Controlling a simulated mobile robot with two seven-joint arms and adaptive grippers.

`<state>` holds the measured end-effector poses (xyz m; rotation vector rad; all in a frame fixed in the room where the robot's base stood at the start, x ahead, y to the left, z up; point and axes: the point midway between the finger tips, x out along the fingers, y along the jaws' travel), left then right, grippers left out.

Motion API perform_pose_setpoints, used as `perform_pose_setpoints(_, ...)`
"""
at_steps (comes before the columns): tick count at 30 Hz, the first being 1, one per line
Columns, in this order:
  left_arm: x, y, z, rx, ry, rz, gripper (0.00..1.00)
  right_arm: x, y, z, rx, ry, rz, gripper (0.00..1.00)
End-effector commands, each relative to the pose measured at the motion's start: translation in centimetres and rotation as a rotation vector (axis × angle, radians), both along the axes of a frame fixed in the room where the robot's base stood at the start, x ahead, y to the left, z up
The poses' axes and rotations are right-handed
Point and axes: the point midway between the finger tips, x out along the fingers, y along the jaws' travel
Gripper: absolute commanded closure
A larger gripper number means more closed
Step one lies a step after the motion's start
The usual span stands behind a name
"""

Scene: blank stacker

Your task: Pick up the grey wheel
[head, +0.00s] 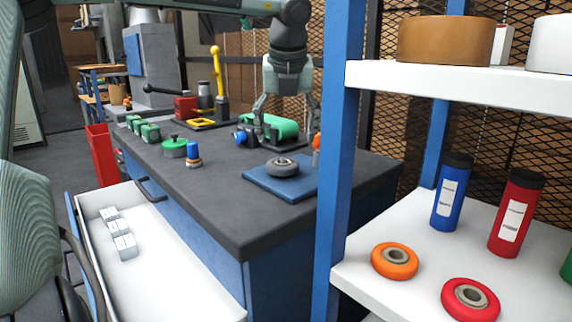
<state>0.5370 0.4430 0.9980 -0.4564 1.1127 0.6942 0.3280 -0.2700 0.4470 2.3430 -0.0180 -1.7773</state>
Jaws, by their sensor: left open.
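The grey wheel (284,167) lies flat on a blue square mat (262,184) near the right end of the dark workbench. Its hub faces up and nothing covers it. My left gripper (287,112) hangs pointing down above the bench, higher in the picture than the wheel. Its two fingers are spread with nothing held between them, and they show against a green machine behind. The gripper is clear of the wheel; its exact distance cannot be told. My right gripper is not in view.
The green machine (268,128) stands behind the mat. A blue post (337,160) rises right of it, with shelves holding an orange wheel (395,261), a red wheel (470,299) and bottles. An open white drawer (170,275) juts out front. The bench's front corner is bare.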

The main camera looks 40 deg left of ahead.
Motion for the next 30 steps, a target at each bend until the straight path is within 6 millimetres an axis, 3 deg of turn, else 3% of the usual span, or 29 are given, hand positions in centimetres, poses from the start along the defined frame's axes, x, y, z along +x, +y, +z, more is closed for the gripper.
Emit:
perform_pose_setpoints(12,0.7,1.1,-5.4,-0.006,0.001,0.001,0.26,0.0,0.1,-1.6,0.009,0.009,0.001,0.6)
perform_pose_setpoints(22,1.0,1.3,-6.2,-0.006,-0.002,0.002,0.26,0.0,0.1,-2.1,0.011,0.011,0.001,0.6)
perform_pose_setpoints(30,1.0,1.2,-6.1,-0.007,-0.003,0.001,0.59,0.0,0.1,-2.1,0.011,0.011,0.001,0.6)
